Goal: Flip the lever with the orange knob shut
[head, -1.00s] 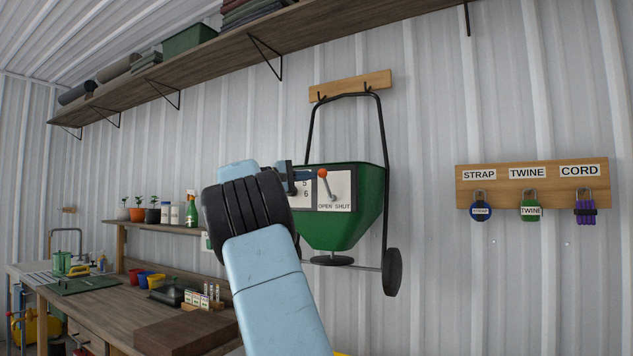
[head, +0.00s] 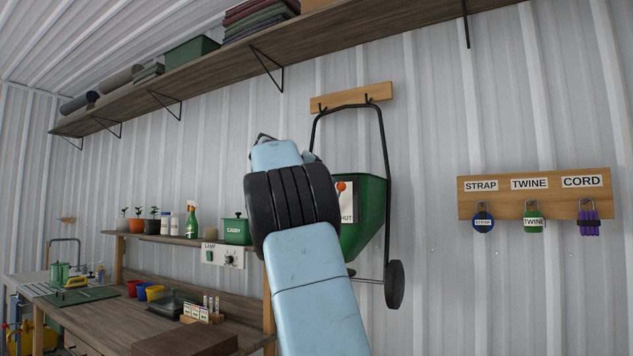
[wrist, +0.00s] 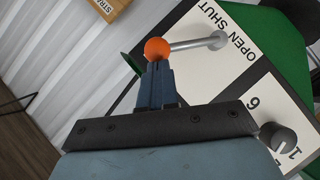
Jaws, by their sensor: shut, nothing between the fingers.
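The orange knob (wrist: 157,48) tops a grey lever (wrist: 190,44) on a white plate (wrist: 215,62) marked OPEN SHUT. The lever leans from its pivot toward the SHUT side. My gripper (wrist: 160,72) is shut and empty, its tips right at the knob in the wrist view; I cannot tell whether they touch. In the head view the knob (head: 341,186) shows just right of my wrist, above the letters HUT. My arm hides the fingers, the pivot and the OPEN side there. The plate is on a green hopper (head: 369,205) hung on the wall.
A numbered dial (wrist: 283,140) is near the lever on the same hopper. A workbench (head: 110,318) is at lower left and a long shelf (head: 230,62) above. The wall between hopper and board is clear.

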